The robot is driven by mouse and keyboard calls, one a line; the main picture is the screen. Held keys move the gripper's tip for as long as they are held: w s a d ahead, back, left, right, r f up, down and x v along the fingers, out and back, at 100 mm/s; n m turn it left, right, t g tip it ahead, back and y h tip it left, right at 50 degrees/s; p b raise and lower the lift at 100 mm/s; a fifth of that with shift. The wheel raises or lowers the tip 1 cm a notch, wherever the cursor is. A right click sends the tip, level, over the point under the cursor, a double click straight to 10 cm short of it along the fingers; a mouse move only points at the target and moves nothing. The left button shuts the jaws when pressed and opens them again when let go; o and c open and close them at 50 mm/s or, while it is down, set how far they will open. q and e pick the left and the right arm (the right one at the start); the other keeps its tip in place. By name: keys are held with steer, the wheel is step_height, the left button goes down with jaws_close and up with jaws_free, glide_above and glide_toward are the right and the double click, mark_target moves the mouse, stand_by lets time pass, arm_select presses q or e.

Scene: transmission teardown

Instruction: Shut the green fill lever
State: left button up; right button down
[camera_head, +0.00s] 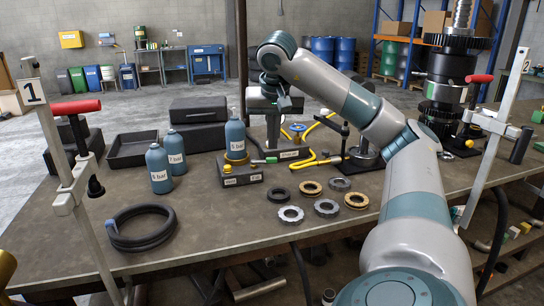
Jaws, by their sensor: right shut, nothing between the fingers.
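A blue bottle (235,136) stands upright in the yellow ring of a dark filling block (240,174) with small white labels. A small green lever (271,160) sticks out at the block's right side, beside the yellow hose. It is too small to tell its exact angle. My right gripper (284,104) hangs above and behind the lever, clear of it, in front of the dark cases. It is shut and empty.
Two more blue bottles (159,169) (176,152) stand left of the block. A black hose coil (142,228), several rings (326,208) and a yellow hose (310,163) lie on the table (225,220). A gear stack (447,80) stands at right. Red-handled clamps (76,108) flank the table.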

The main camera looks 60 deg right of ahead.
mark_target(264, 161)
arm_select(q)
steer(key=shift+w+d+r, duration=0.1)
steer(key=shift+w+d, duration=0.1)
steer(key=shift+w, duration=0.2)
arm_select(e)
steer(key=shift+d, duration=0.1)
steer(key=shift+f, duration=0.1)
